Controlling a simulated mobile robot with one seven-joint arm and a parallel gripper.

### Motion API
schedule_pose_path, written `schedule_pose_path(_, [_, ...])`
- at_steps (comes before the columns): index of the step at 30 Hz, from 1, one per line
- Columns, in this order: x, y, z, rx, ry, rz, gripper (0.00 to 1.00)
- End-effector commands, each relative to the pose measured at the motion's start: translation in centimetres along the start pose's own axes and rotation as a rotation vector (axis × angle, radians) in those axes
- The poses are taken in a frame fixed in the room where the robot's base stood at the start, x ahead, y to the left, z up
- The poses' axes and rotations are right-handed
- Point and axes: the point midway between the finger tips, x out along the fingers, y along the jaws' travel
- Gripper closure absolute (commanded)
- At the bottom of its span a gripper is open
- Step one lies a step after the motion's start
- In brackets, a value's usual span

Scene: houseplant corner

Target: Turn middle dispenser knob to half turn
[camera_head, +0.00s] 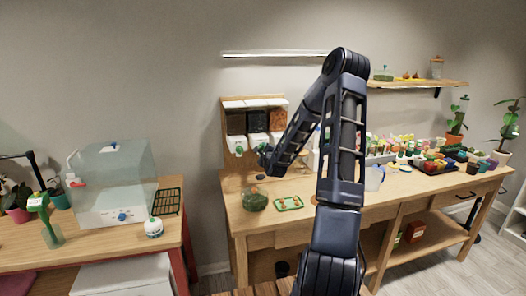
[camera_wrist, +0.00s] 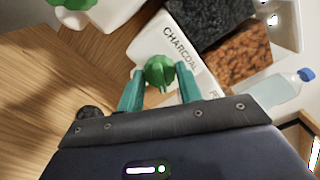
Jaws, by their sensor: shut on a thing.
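The dispenser unit (camera_head: 228,118) stands against the wall at the back left of the wooden workbench. The middle dispenser is white, marked CHARCOAL, with dark contents, and shows in the wrist view (camera_wrist: 165,38). Its green knob (camera_wrist: 160,72) sits between the two teal fingers of my gripper (camera_wrist: 159,88), which is shut on it. In the head view my gripper (camera_head: 264,152) is small and dark in front of the middle dispenser and partly hides its knob. The left dispenser (camera_head: 237,144) has its own green knob (camera_wrist: 74,4), standing clear of my fingers.
The right dispenser with brown bark (camera_wrist: 235,52) is close beside the middle one. A clear bottle with a blue cap (camera_wrist: 280,90) lies to the right in the wrist view.

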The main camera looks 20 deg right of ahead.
Motion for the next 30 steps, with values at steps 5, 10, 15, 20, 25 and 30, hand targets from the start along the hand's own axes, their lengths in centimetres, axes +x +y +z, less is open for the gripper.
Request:
schedule_pose_path(5, [-0.05,0.02,-0.28,0.169,0.004,0.000,0.87])
schedule_pose_path(10, [-0.05,0.07,-0.27,0.331,0.004,0.001,0.87])
schedule_pose_path(15, [-0.06,0.06,-0.31,0.494,0.005,0.000,0.87])
schedule_pose_path(20, [-0.06,0.08,-0.30,0.646,0.005,0.000,0.87])
schedule_pose_path(25, [-0.06,0.07,-0.29,0.794,0.005,0.000,0.87])
schedule_pose_path(30, [-0.06,0.06,-0.29,0.918,0.005,-0.001,0.87])
